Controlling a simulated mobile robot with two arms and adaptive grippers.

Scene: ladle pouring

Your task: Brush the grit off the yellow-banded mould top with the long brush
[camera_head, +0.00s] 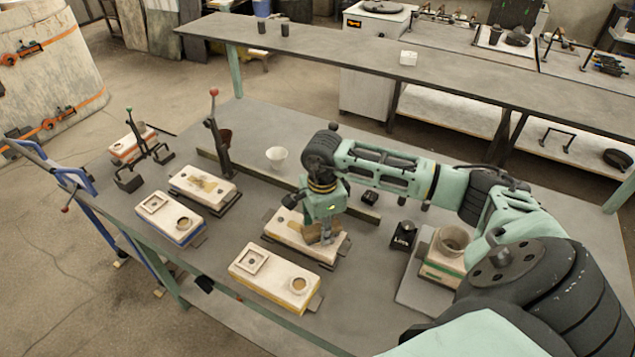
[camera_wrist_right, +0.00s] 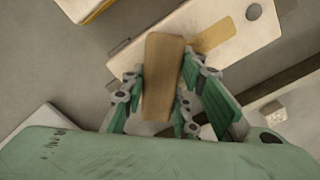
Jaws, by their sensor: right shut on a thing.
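A pale mould block with a yellow band (camera_head: 275,278) lies near the table's front edge, with a square recess and a round hole in its top. Part of it shows at the top left of the right wrist view (camera_wrist_right: 100,10). My right gripper (camera_head: 327,238) is shut on a brown wooden block, seemingly the brush (camera_wrist_right: 162,78). It is over another pale mould block (camera_head: 284,229) behind the yellow-banded one. That block has a tan patch (camera_wrist_right: 215,36) on top; its band colour is unclear. The bristles are hidden, so contact cannot be told. My left gripper is out of view.
A blue-banded mould (camera_head: 170,218) and a tan-patched mould (camera_head: 203,187) stand to the left. A green-banded mould with a cup (camera_head: 445,262) is at the right. A white cup (camera_head: 276,157) and an upright black tool with a red knob (camera_head: 216,130) stand behind.

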